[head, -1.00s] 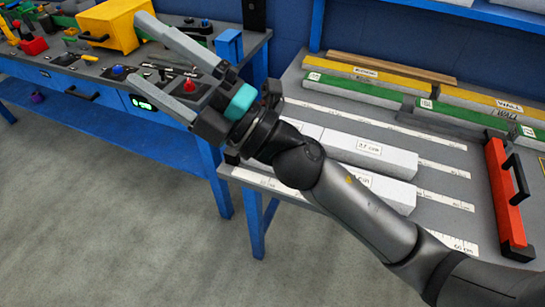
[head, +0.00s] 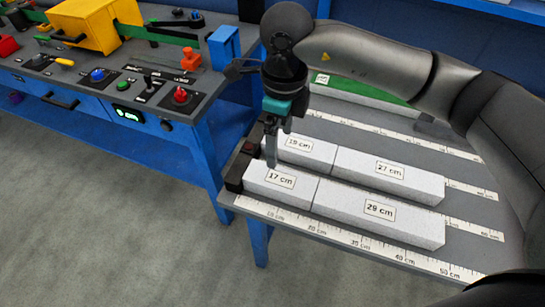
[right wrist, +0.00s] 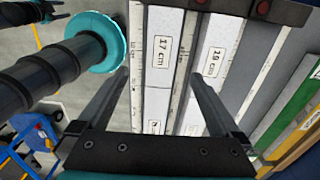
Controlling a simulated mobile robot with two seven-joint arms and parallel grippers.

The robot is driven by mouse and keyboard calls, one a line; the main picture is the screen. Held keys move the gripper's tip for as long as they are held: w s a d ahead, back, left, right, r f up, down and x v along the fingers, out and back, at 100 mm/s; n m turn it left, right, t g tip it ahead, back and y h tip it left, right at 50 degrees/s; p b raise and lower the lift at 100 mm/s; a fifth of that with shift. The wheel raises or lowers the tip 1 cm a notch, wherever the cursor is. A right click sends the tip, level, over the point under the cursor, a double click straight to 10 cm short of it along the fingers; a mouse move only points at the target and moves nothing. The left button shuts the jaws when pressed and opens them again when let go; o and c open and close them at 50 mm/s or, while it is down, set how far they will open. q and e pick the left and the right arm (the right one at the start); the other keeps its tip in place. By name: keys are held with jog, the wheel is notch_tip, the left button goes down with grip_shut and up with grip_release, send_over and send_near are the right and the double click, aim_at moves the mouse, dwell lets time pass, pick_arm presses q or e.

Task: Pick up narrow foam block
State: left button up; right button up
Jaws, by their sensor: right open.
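White foam blocks lie in two rows on the grey bench. The front row has a block labelled 17 cm (head: 280,187) and one labelled 29 cm (head: 380,217). Behind it are a block that seems labelled 19 cm (head: 300,148) and one labelled 27 cm (head: 390,175). My right gripper (head: 271,155) points down over the left ends of the rows, empty. In the right wrist view, the right gripper (right wrist: 158,76) has its fingers spread, with the 17 cm block (right wrist: 160,75) between them and the 19 cm block (right wrist: 212,75) beside it. Contact cannot be told.
A ruler strip (head: 350,241) runs along the bench's front edge. A dark stop (head: 236,171) stands at the left end of the rows. A control bench with a red knob (head: 181,96) and a yellow box (head: 85,25) is at left.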

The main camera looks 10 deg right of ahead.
send_over(280, 178)
notch_tip(280, 178, down, 5)
jog(key=shift+d+r+b, duration=0.1)
jog(key=shift+r+b, duration=0.1)
jog(key=shift+b, duration=0.15)
notch_tip(280, 178, down, 4)
jog(key=shift+f+b, duration=0.15)
jog(key=shift+b, duration=0.15)
jog(key=shift+f, duration=0.65)
notch_tip(280, 178, down, 4)
jog(key=shift+s+f+b, duration=0.1)
jog(key=shift+f+b, duration=0.1)
jog(key=shift+b, duration=0.3)
jog(key=shift+f, duration=0.15)
pick_arm(q)
jog(key=shift+s+a+f, duration=0.1)
jog(key=shift+s+f, duration=0.8)
jog(key=shift+f, duration=0.25)
pick_arm(e)
jog(key=shift+c, duration=0.9)
pick_arm(q)
jog(key=shift+s, duration=0.1)
pick_arm(e)
jog(key=c, duration=1)
